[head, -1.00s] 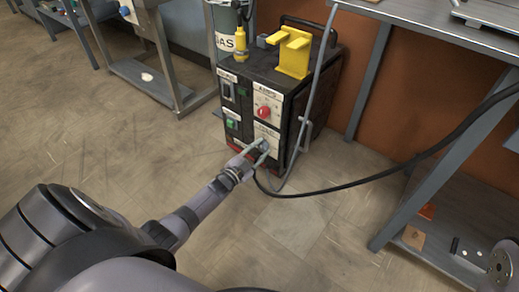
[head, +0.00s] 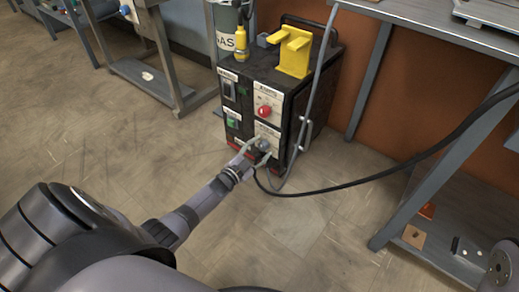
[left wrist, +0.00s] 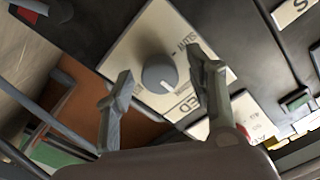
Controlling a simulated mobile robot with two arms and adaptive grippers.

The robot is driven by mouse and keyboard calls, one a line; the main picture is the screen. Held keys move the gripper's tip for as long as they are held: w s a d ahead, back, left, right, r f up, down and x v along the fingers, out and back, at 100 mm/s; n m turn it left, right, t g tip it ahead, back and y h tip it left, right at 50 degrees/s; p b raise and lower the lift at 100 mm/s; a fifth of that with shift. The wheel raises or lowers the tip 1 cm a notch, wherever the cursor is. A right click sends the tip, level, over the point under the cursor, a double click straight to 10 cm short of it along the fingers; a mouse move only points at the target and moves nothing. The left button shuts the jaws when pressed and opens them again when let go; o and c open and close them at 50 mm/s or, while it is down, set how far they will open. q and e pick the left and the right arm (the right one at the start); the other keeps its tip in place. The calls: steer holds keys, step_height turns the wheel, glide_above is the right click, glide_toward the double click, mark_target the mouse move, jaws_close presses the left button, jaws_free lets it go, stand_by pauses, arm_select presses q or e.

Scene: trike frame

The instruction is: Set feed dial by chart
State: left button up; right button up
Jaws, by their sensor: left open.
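The feed dial (left wrist: 158,73) is a round grey knob on a white plate (left wrist: 150,35) in the left wrist view. A white mark on it points to the lower right of the picture, toward the large panel lettering. The dial is small in the head view (head: 264,145), low on the front of the black welding machine (head: 262,75). My left gripper (head: 259,149) is open at the dial, one finger on each side. In the left wrist view both fingers look apart from the knob. My right gripper is not in view. I cannot make out a settings chart.
A red knob (head: 265,111) sits above the feed dial. A green switch (head: 232,122) is to its left. A black cable (head: 375,178) runs from the machine to the right. A bench (head: 415,215) stands at right; the floor in front is clear.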

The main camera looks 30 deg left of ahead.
arm_select(q)
steer(key=s, duration=1.2)
steer(key=shift+a, duration=0.45)
